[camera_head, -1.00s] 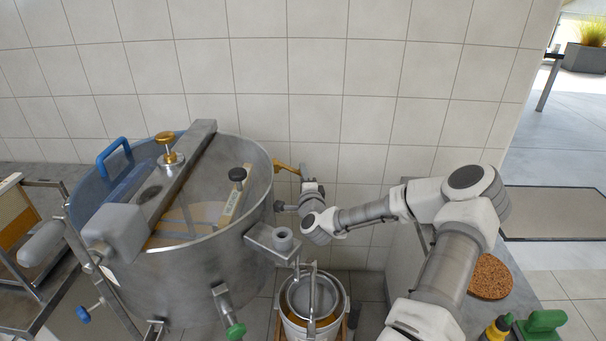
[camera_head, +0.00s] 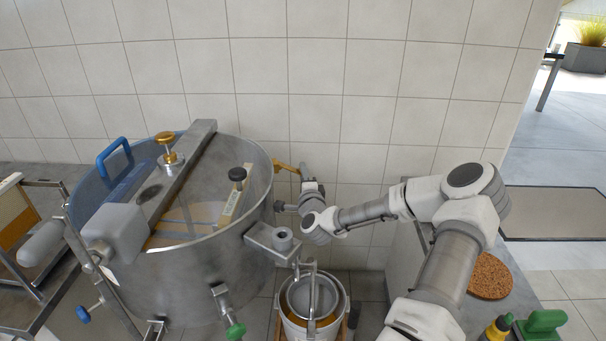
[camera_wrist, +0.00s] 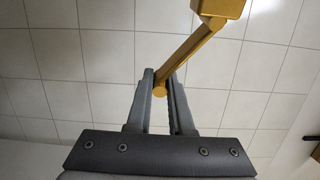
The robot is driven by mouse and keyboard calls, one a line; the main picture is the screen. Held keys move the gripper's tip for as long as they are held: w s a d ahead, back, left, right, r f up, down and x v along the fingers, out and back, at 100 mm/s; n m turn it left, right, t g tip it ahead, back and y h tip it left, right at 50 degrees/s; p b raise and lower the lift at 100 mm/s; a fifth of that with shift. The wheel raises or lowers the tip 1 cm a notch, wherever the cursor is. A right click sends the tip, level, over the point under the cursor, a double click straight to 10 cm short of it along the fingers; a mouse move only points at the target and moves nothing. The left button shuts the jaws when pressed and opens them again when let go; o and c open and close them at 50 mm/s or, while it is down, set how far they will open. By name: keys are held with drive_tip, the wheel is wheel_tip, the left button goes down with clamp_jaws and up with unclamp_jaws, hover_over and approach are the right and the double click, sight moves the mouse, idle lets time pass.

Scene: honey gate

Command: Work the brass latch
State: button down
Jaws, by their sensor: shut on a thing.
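The brass latch (camera_wrist: 190,52) shows in the wrist view as a gold bar slanting down from a block at the upper right to a round end. My gripper (camera_wrist: 160,88) is shut on that lower end, with a finger on each side of it. In the head view the brass latch (camera_head: 287,167) sticks out to the right of the steel drum's rim. My gripper (camera_head: 303,173) is at its right end there, small and partly hidden by my wrist. The latch's mount is mostly hidden behind the drum.
The big steel drum (camera_head: 225,255) stands left of my arm. A bucket with a strainer (camera_head: 335,318) is below the wrist. A worktop with a round cork mat (camera_head: 490,277) lies to the right. The tiled wall (camera_head: 330,90) is close behind the gripper.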

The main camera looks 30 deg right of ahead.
drive_tip(key=shift+s+d+r+n+t+b, duration=0.2)
drive_tip(key=shift+r+n, duration=0.4)
drive_tip(key=shift+n, duration=0.4)
drive_tip(key=shift+w+d+r+n+t+b, duration=0.1)
drive_tip(key=shift+d+r+n+b, duration=0.15)
drive_tip(key=shift+r+n, duration=0.55)
drive_tip(key=shift+f, duration=0.2)
drive_tip(key=c, duration=0.8)
unclamp_jaws()
drive_tip(key=v, duration=0.7)
drive_tip(key=shift+s+a, duration=0.2)
drive_tip(key=shift+s, duration=0.1)
